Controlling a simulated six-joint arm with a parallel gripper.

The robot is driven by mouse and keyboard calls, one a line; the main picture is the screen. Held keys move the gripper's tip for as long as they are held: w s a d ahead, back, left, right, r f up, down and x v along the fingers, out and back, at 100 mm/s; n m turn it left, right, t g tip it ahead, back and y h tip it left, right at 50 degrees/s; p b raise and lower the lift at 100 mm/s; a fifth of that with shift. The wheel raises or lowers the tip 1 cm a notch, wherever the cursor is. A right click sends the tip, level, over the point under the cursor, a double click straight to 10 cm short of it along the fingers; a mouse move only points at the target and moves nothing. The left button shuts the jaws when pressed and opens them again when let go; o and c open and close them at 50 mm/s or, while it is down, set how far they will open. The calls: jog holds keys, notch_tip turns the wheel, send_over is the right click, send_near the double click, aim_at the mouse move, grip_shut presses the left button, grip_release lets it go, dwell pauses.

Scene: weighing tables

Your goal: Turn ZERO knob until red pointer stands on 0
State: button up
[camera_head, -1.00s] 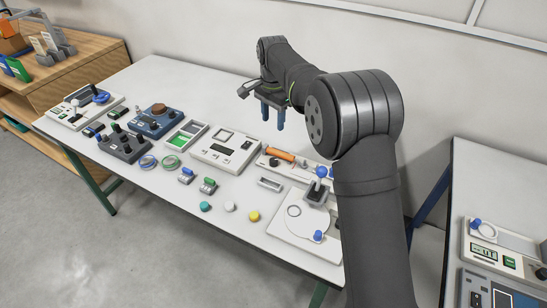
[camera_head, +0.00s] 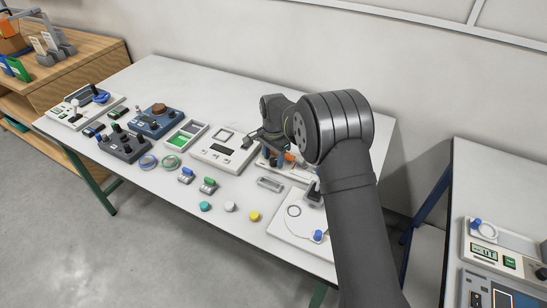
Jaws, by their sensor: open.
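No label is readable, so I cannot tell which knob is the ZERO knob. The red pointer and its 0 mark cannot be made out. A white board (camera_head: 288,228) with a ring and a blue knob (camera_head: 318,236) lies at the near right, partly behind my arm.
A white scale-like unit (camera_head: 218,156) stands left of my gripper. Farther left are a dark box with knobs (camera_head: 122,147) and a blue unit (camera_head: 150,126). Turquoise, white and yellow caps (camera_head: 254,216) lie near the front edge. The back of the table is clear.

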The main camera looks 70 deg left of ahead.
aim_at(274, 160)
jog(key=shift+f, duration=0.1)
jog(key=c, duration=1)
jog(key=shift+n, duration=1.4)
jog(key=o, duration=1)
notch_tip(274, 160, up, 18)
jog(key=shift+f, duration=0.25)
jog(key=shift+f, duration=0.1)
notch_tip(274, 160, down, 17)
jog(key=shift+f, duration=0.15)
